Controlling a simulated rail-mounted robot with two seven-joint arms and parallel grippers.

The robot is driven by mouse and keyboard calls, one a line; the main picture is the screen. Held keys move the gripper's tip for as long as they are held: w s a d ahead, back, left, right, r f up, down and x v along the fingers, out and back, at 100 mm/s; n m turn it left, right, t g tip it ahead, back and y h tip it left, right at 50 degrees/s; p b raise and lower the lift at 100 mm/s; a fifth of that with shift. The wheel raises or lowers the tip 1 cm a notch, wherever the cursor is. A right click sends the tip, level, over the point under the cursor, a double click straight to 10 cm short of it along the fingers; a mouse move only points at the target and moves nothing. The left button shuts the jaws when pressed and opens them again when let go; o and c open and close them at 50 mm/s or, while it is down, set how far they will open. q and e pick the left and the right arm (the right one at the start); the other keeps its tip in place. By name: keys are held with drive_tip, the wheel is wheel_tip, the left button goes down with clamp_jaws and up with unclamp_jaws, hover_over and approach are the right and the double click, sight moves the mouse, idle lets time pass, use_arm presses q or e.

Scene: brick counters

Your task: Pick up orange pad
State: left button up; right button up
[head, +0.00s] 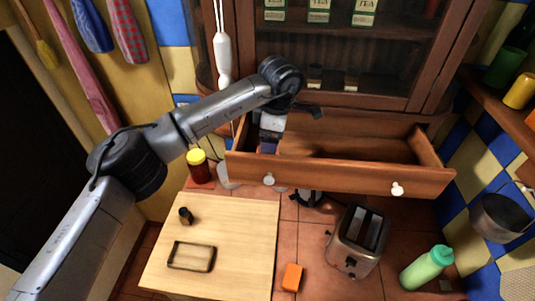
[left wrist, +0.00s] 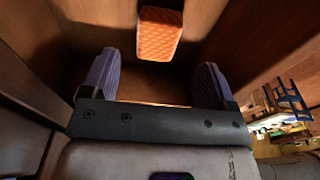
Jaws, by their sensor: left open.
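An orange pad (left wrist: 159,34) with a textured face lies inside the wooden drawer, seen in the left wrist view just beyond the fingers. My left gripper (left wrist: 157,78) is open, with its two purple-grey fingers apart and nothing between them. In the head view the left gripper (head: 269,145) reaches down into the left part of the open drawer (head: 340,173). The pad in the drawer cannot be seen in the head view. My right gripper is not in view.
An orange block (head: 291,277) lies on the tiled counter near a toaster (head: 357,242) and a green bottle (head: 427,267). A wooden board (head: 222,225) holds a small dark jar and a rectangular frame. The drawer walls stand close around the left gripper; the drawer's right part looks clear.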

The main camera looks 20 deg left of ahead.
use_arm(q)
drive_tip(key=f, duration=0.1)
drive_tip(key=f+p, duration=0.1)
drive_tip(key=f, duration=0.2)
drive_tip(key=shift+a, duration=0.3)
drive_tip(key=shift+a+f, duration=0.1)
drive_tip(key=shift+f, duration=0.65)
drive_tip(key=shift+c, duration=0.5)
drive_tip(key=c, duration=0.9)
